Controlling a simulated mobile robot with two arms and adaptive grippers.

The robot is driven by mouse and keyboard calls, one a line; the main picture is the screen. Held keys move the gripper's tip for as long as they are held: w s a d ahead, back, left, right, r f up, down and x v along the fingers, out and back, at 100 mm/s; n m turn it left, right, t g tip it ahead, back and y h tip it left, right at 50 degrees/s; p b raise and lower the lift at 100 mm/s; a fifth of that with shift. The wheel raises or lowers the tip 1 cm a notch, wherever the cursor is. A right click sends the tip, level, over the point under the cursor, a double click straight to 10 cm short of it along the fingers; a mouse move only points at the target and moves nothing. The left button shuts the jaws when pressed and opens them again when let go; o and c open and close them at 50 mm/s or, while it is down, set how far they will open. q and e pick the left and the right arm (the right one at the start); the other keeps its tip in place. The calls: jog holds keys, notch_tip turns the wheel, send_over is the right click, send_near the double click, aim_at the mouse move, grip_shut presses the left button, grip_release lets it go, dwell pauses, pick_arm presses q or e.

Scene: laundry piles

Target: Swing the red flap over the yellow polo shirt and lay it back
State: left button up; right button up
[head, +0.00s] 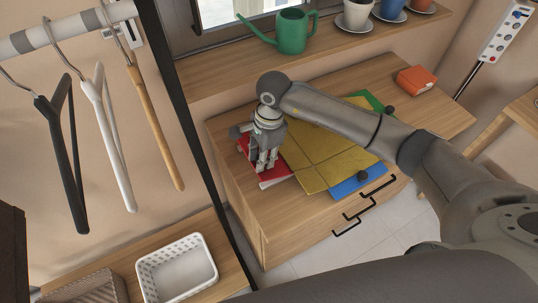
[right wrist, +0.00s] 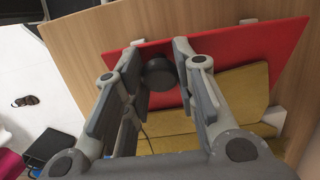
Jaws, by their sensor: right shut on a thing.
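The red flap (head: 272,173) lies at the left end of the folding board on the dresser. It also shows as a wide red panel in the right wrist view (right wrist: 262,50). The yellow polo shirt (head: 325,145) lies folded beside it, to the right; part of it shows in the right wrist view (right wrist: 230,98). My right gripper (head: 265,168) is at the red flap, fingers down, shut on its black knob (right wrist: 160,74). The gripper hides part of the flap, and I cannot tell whether the flap is tilted. My left gripper is out of view.
A green flap (head: 372,101) and a blue flap (head: 357,184), each with a black knob, show past the shirt. An orange box (head: 414,80) stands at the dresser's back right. A green watering can (head: 292,32) and pots stand on the shelf behind. A white basket (head: 177,268) is at lower left.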

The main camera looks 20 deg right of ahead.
jog(key=shift+w+d+r, duration=0.1)
jog(key=shift+d+r, duration=0.5)
jog(key=shift+d, duration=0.05)
jog(key=shift+y, duration=0.7)
jog(key=shift+w+d+r, duration=0.15)
jog(key=shift+d+r, duration=0.55)
jog(key=shift+d, duration=0.05)
jog(key=shift+w+d+r, duration=0.1)
jog(key=shift+d+r, duration=0.55)
jog(key=shift+d, duration=0.1)
jog(key=shift+o, duration=0.2)
jog(key=d, duration=0.1)
jog(key=d+r+b, duration=0.1)
jog(key=d+y, duration=0.1)
jog(key=shift+w+r, duration=0.3)
jog(key=shift+r, duration=0.05)
jog(key=shift+d+r, duration=0.1)
jog(key=shift+r, duration=0.05)
